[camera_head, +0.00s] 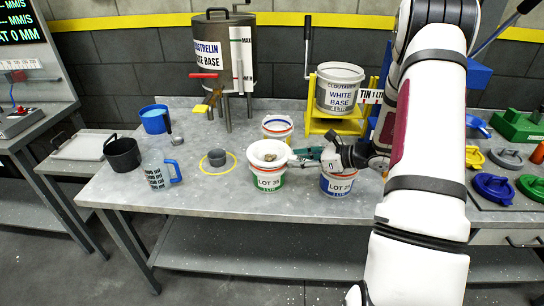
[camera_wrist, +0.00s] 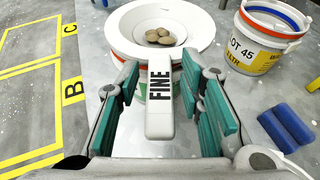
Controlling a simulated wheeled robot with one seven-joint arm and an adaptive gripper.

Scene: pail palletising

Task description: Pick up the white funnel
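The white funnel (camera_head: 256,150) sits on top of a white pail with a green band (camera_head: 269,184) near the table's front edge. In the wrist view the funnel (camera_wrist: 122,28) holds several brown lumps (camera_wrist: 160,37) in its bowl. Its flat white handle (camera_wrist: 160,112), marked FINE, points toward my gripper. My gripper (camera_wrist: 163,100) is open, with its teal finger pads on either side of the handle and visible gaps between. In the head view my gripper (camera_head: 305,156) reaches in from the right of the funnel. The funnel's lower part is hidden.
A second pail (camera_head: 338,185) stands below my wrist, and a LOT 45 pail (camera_wrist: 262,45) stands behind the funnel. Blue cylinders (camera_wrist: 285,128) lie to its right.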

